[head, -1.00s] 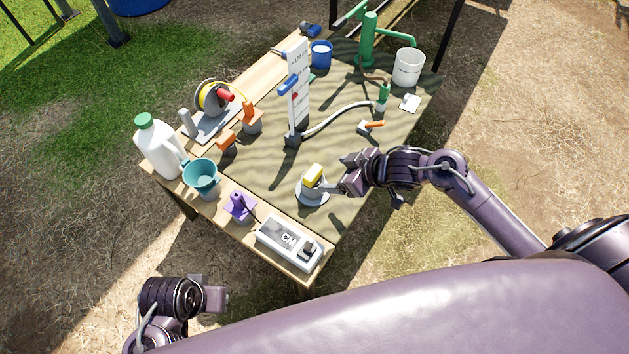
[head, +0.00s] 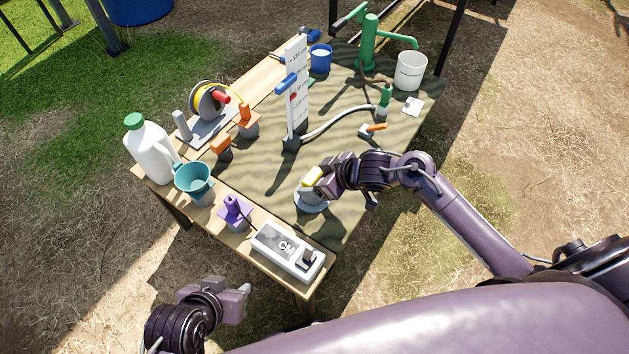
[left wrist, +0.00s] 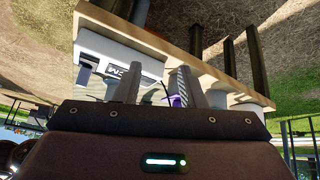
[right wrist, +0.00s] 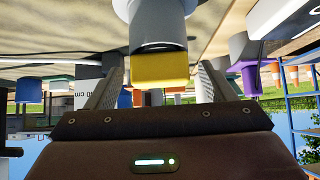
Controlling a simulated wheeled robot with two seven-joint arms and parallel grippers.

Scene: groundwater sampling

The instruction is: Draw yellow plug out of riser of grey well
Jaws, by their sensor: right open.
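The yellow plug (head: 313,177) sits on top of the riser of the grey well (head: 309,202), near the front of the table. In the right wrist view the yellow plug (right wrist: 160,69) lies between the two fingers, with the grey riser (right wrist: 158,30) beyond it. My right gripper (head: 318,183) is open around the plug; whether a finger touches it I cannot tell. The right gripper also shows in its own wrist view (right wrist: 160,85). My left gripper (head: 246,300) is open and empty, off the table's front edge; it also shows in the left wrist view (left wrist: 165,85).
A white scale board (head: 297,90) stands behind the well. The mat (head: 260,170) left of the well is clear.

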